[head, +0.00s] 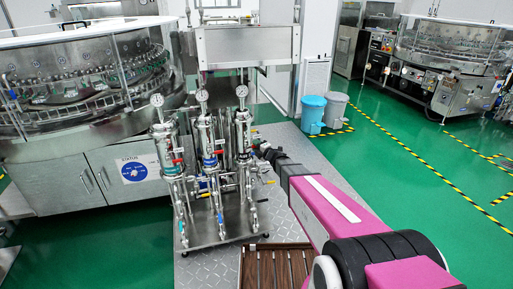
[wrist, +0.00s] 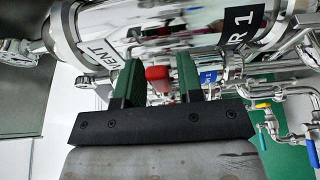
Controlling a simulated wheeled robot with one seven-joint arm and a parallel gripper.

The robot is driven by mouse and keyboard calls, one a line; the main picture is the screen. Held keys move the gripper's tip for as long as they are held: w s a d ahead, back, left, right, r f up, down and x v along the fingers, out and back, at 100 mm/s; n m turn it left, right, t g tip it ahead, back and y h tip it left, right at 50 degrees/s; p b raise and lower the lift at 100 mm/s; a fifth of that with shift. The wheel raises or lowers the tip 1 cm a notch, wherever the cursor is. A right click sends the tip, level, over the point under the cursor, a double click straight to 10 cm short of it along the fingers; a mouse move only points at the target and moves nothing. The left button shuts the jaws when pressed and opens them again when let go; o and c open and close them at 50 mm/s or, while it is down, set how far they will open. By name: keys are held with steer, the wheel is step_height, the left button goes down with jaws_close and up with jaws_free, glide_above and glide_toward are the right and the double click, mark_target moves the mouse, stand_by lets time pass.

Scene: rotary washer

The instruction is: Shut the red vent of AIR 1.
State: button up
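The red vent (wrist: 158,76) shows in the wrist view as a small red handle below a shiny steel cylinder. The cylinder carries a black label (wrist: 244,27) whose visible end reads "R 1". My gripper (wrist: 158,82) is open, with one green finger to the left of the red vent and one to the right. The red vent appears between the fingers; whether they touch it I cannot tell. In the head view, my gripper (head: 258,150) is at the rightmost steel housing (head: 242,140), and its fingers are too small to make out.
Two more steel housings with gauges stand to the left, the middle one (head: 206,150) and the left one (head: 168,165). A blue handle (wrist: 208,77) and a yellow handle (wrist: 263,106) sit right of the fingers. Bins (head: 313,113) stand behind; green floor is open to the right.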

steer(key=shift+o, duration=0.3)
steer(key=v, duration=1)
steer(key=shift+s+d, duration=0.2)
steer(key=shift+s, duration=0.15)
